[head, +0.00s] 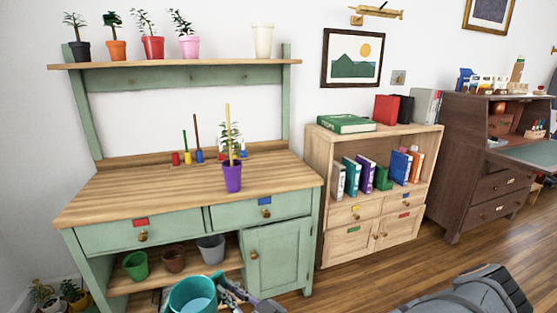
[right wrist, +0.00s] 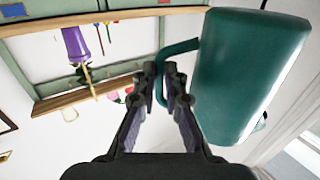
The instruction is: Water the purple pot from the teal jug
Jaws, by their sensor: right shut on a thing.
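The purple pot (head: 232,178) stands upright on the wooden top of the green potting bench, holding a leafy plant and a thin stake. It also shows upside down in the right wrist view (right wrist: 74,42). The teal jug (head: 184,292) is at the bottom of the head view, in front of the bench, its open top showing light blue inside. My right gripper (head: 232,290) is shut on the jug's handle; in the right wrist view the fingers (right wrist: 160,70) close on the handle beside the jug's body (right wrist: 250,75). My left gripper is out of view.
The green bench's top (head: 120,195) is clear at left and front. Small coloured tools (head: 198,153) stand behind the purple pot. Several potted plants line the shelf (head: 180,63) above. Empty pots (head: 173,260) sit below. A bookcase (head: 318,190) stands to the right.

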